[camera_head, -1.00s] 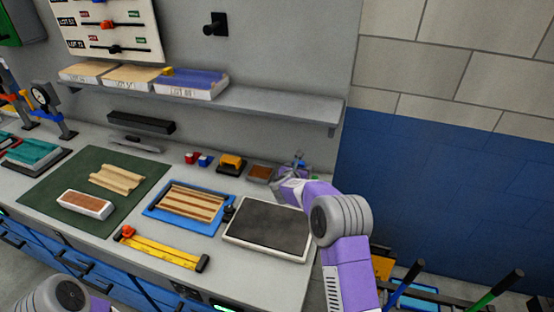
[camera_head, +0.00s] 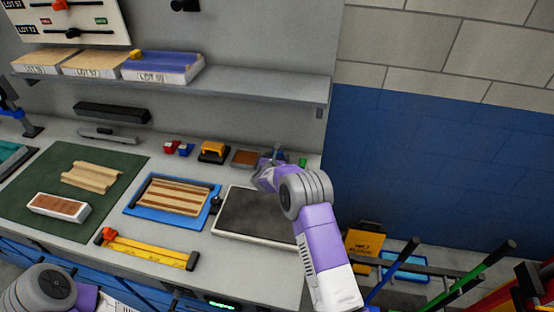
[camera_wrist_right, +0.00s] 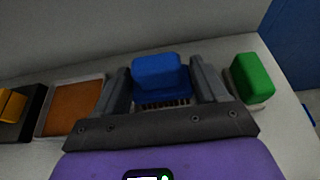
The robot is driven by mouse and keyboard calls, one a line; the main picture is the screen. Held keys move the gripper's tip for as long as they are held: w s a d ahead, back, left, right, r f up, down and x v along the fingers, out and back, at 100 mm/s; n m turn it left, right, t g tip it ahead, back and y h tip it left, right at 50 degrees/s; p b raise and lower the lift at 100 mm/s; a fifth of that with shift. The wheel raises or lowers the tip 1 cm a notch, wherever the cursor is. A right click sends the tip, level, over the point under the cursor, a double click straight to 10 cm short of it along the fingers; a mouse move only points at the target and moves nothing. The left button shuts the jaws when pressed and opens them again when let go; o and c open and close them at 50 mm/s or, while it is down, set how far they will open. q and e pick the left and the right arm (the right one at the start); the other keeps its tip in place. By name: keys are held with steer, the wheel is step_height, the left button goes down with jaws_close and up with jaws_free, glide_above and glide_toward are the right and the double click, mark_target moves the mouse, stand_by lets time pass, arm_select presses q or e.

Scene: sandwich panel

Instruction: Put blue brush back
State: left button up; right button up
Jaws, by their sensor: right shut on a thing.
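The blue brush (camera_wrist_right: 158,72) is between the two fingers of my right gripper (camera_wrist_right: 168,84) in the right wrist view, with a strip of bristles under its blue block. The gripper is shut on it. In the head view my right gripper (camera_head: 274,158) is at the back right of the bench, and my wrist hides most of the brush there. A green brush or block (camera_wrist_right: 252,76) stands just right of the gripper; it also shows in the head view (camera_head: 302,163). My left gripper is out of view; only part of that arm shows at lower left.
A brown-topped tray (camera_head: 244,159) and a yellow-and-black tool (camera_head: 212,152) sit left of the gripper. A dark-topped panel (camera_head: 225,228) lies in front, partly under my arm. The shelf (camera_head: 275,89) overhangs the back. Rods stand beyond the bench's right end.

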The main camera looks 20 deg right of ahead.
steer(key=shift+w+f, duration=0.1)
steer(key=shift+f, duration=0.15)
steer(key=shift+f, duration=0.15)
steer(key=o, duration=1.1)
steer(key=shift+c, duration=0.2)
